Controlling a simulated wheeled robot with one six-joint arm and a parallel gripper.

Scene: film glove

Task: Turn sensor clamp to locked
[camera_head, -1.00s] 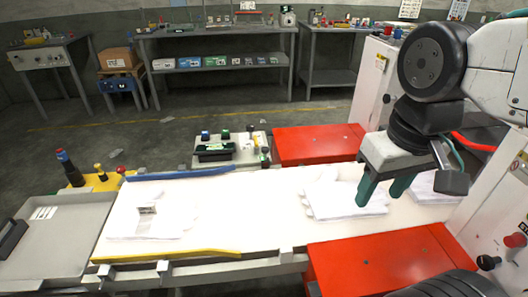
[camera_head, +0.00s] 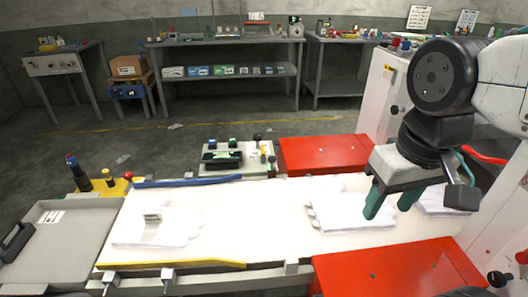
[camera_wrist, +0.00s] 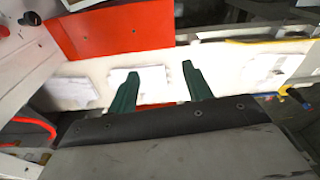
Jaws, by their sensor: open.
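I cannot tell for certain which part is the sensor clamp. A yellow-based fixture (camera_head: 124,188) with a dark blue-topped post and a yellow-and-black knob stands at the left end of the white conveyor. A grey panel (camera_head: 236,160) with several knobs and a dark green-marked unit stands behind the belt. My gripper (camera_head: 390,204) is open and empty, with its green fingers pointing down above the belt's right part, by a white film stack. The wrist view shows the two fingers (camera_wrist: 158,80) apart with nothing between them. It is far from both fixtures.
The white belt (camera_head: 255,218) has a film stack (camera_head: 350,211) at right and another with a small metallic piece (camera_head: 158,222) at left. Red covers (camera_head: 322,153) flank it. A blue rail (camera_head: 190,181) and yellow rail (camera_head: 180,265) edge it. A grey tray (camera_head: 55,240) stands left.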

